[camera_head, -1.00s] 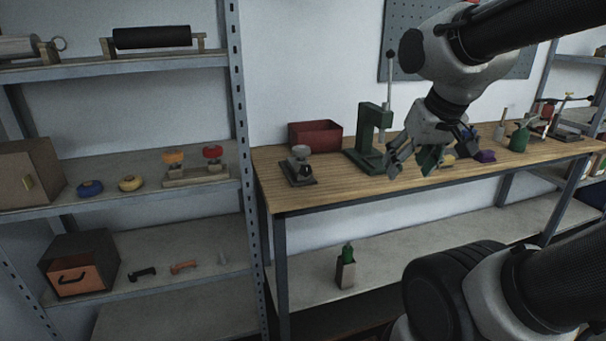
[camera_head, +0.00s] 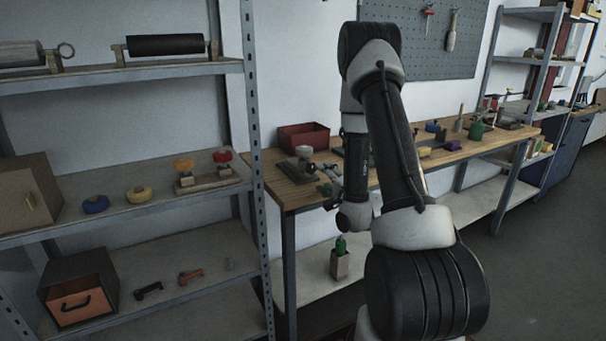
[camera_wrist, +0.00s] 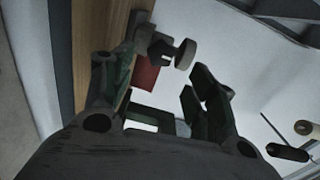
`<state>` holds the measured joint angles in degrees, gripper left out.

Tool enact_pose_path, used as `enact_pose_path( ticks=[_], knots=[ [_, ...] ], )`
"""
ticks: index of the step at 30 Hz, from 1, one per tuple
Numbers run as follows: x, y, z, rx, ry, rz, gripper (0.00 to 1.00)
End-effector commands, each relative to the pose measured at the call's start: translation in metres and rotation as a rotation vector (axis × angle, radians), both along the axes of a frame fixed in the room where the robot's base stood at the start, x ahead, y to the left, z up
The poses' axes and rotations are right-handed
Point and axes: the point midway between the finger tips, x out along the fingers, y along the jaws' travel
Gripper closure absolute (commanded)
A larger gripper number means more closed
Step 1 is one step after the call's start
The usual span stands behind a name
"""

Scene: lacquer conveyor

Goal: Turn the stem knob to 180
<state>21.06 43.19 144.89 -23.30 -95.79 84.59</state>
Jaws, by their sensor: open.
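A grey round knob (camera_head: 304,151) sits on a short body with a dark base plate, at the left end of the wooden workbench; I take it for the stem knob. In the wrist view the knob (camera_wrist: 185,54) stands out on a stem, just beyond my fingertips and apart from them. My gripper (camera_head: 328,188) is beside the bench's front edge, right of and a little below the knob. In the wrist view my gripper (camera_wrist: 165,85) is open with nothing between its fingers. Any angle mark on the knob is too small to read.
A red bin (camera_head: 303,137) stands behind the knob on the wooden workbench (camera_head: 296,196). A metal shelf post (camera_head: 254,130) rises close left. My arm hides the bench's middle. A small cactus-like green item in a holder (camera_head: 340,262) stands on the lower shelf.

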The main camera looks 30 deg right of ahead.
Motion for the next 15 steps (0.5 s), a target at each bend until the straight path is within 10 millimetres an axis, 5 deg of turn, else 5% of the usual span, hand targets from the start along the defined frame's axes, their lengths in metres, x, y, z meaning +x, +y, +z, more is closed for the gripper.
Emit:
enact_pose_path(
  ticks=[5, 15],
  knots=[
    [0.007, -0.001, -0.003, 0.044, -0.029, -0.002, 0.42],
    [0.061, 0.001, -0.002, 0.04, -0.029, -0.002, 0.42]
  ],
)
